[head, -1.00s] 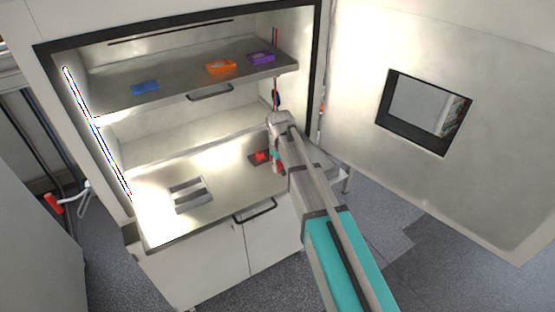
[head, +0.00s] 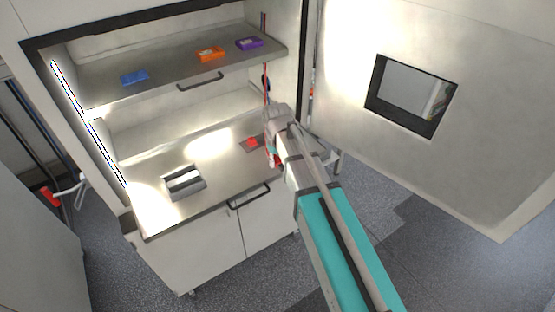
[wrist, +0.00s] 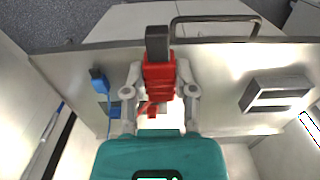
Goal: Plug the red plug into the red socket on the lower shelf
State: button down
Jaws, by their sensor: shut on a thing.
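The red plug (wrist: 159,72) is gripped between the two grey fingers of my gripper (wrist: 159,84) in the wrist view, its black end pointing up in the picture. A smaller red piece (wrist: 152,111) shows between the fingers; I cannot tell whether it is the socket or part of the cable. Contact between plug and socket cannot be seen.
A metal holder (head: 184,182) stands on the lower shelf to the left. The upper shelf (head: 120,96) carries a blue (head: 134,78), an orange (head: 210,54) and a purple socket (head: 249,44). A blue plug (wrist: 97,74) is beside my gripper. The open door (head: 480,150) stands at right.

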dwell(0.4)
jog(key=m, duration=0.1)
jog(key=w+m, duration=0.1)
jog(key=f+m+b, duration=0.1)
jog(key=shift+w+a+m, duration=0.3)
jog(key=shift+w, duration=0.05)
jog(key=w+a+f+m+b, duration=0.1)
jog(key=w+m, duration=0.1)
jog(key=m, duration=0.4)
jog(key=w+a+f+m+b, duration=0.1)
jog(key=w+f+m+b, duration=0.1)
jog(key=m, duration=0.4)
jog(key=w+f+m+b, duration=0.2)
jog(key=w+m, duration=0.2)
jog(key=m, duration=0.3)
jog(key=shift+w+a+f, duration=0.1)
jog(key=shift+w+a, duration=0.15)
jog(key=shift+a, duration=0.15)
jog(key=m, duration=0.1)
jog(key=w+m+b, duration=0.1)
jog(key=w+f+m, duration=0.1)
jog(key=m, duration=0.1)
jog(key=shift+a+f, duration=0.1)
jog(key=shift+a, duration=0.25)
jog(key=shift+w+a+f+m+b, duration=0.15)
jog(key=shift+w+m+b, duration=0.15)
jog(key=shift+m, duration=0.55)
jog(key=shift+w+a+f+m+b, duration=0.1)
jog(key=shift+w+f+m+b, duration=0.15)
jog(key=shift+m, duration=0.6)
